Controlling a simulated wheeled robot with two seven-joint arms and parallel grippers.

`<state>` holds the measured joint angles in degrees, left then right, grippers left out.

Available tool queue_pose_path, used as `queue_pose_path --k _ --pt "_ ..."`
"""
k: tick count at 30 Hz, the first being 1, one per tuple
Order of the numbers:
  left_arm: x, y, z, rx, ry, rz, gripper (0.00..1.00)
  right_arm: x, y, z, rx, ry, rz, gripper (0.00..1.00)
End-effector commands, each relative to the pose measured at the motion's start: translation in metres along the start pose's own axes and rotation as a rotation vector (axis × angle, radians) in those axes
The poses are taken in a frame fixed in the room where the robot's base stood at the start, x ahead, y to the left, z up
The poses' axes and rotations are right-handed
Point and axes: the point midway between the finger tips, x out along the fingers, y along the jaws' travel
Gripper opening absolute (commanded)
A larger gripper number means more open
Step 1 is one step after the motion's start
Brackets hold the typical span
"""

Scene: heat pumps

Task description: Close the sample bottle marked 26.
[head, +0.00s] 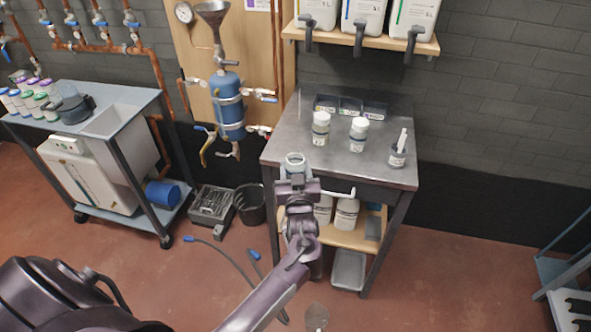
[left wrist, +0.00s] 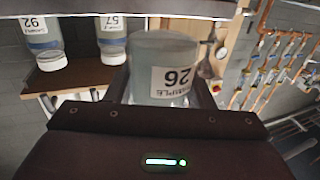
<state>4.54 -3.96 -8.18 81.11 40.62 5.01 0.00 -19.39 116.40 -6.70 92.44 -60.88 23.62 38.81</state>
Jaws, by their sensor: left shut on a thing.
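A clear sample bottle (head: 295,162) stands upright in my left gripper (head: 296,180), at the front left edge of the metal table (head: 290,128). Its mouth looks open, with no cap on it. In the left wrist view the bottle (left wrist: 160,55) appears upside down, and its label reads 26. My left gripper is shut on it. Two white-capped bottles stand further back on the table, one on the left (head: 320,128) and one on the right (head: 358,133). I cannot make out a loose cap. My right gripper is not in view.
Small dark trays (head: 350,106) sit at the table's back. White bottles (head: 346,214) stand on the shelf below. The table's middle front is clear.

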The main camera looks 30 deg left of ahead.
Motion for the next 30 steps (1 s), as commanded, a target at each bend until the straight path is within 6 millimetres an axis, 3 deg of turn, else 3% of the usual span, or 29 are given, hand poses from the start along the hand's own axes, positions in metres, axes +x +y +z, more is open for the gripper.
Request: queue_pose_path --k 10,11,20,30 --pt "0.0003 0.0002 -0.0008 -0.001 0.002 0.000 0.22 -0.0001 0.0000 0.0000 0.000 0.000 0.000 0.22" --pt "0.0003 0.0002 -0.0008 -0.001 0.002 0.000 0.47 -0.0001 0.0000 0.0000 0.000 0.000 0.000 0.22" --pt "0.0002 0.0001 -0.0008 -0.001 0.002 0.000 0.08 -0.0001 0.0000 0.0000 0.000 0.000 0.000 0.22" --pt "-0.0009 -0.0014 -0.0009 0.000 0.002 0.002 0.07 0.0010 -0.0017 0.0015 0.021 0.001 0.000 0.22"
